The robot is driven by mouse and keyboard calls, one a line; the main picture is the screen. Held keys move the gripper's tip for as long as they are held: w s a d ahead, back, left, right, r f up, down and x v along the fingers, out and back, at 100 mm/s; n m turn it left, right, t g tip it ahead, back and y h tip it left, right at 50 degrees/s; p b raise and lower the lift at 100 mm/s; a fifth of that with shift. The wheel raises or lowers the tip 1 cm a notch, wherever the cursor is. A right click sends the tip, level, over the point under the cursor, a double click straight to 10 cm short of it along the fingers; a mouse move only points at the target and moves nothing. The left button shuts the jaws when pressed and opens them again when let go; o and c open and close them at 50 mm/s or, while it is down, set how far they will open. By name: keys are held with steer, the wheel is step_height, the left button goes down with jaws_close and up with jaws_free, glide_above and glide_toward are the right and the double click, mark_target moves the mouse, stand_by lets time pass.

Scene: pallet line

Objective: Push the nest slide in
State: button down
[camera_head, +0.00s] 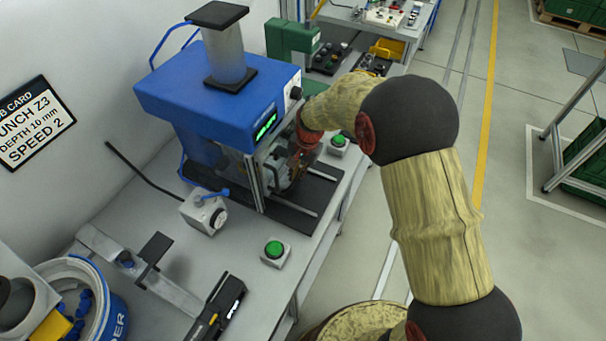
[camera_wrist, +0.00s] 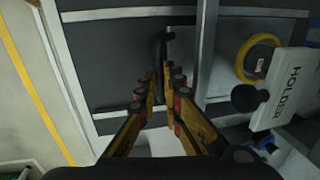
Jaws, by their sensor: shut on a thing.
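The nest slide shows as a grey plate (camera_wrist: 230,45) with a yellow ring on it in the wrist view, between two pale rails. A dark upright handle (camera_wrist: 163,48) stands at its near edge. My gripper (camera_wrist: 165,78) is shut on this handle. In the head view my gripper (camera_head: 277,182) is at the front opening of the blue press (camera_head: 215,95), above the dark rail base (camera_head: 300,208). There the slide is mostly hidden by my gripper and the press frame. How deep the slide sits cannot be told exactly.
A white block marked HOLDER (camera_wrist: 285,95) is at the right in the wrist view. Green button boxes (camera_head: 275,252) and (camera_head: 338,145) flank the press front. A grey valve box (camera_head: 203,212) stands left of the rails. The floor beyond the bench edge is clear.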

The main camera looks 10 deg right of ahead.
steer(key=shift+w+a, duration=0.15)
steer(key=c, duration=1.9)
jaws_free()
steer(key=shift+s+d+r, duration=0.15)
steer(key=shift+d+r, duration=0.05)
steer(key=shift+r, duration=1.1)
steer(key=shift+s+d+r, duration=0.15)
steer(key=shift+d+r, duration=0.05)
steer(key=shift+r, duration=1.1)
steer(key=shift+s+d+r, duration=0.15)
steer(key=shift+d+r, duration=0.05)
steer(key=shift+r, duration=1.1)
steer(key=shift+n, duration=0.3)
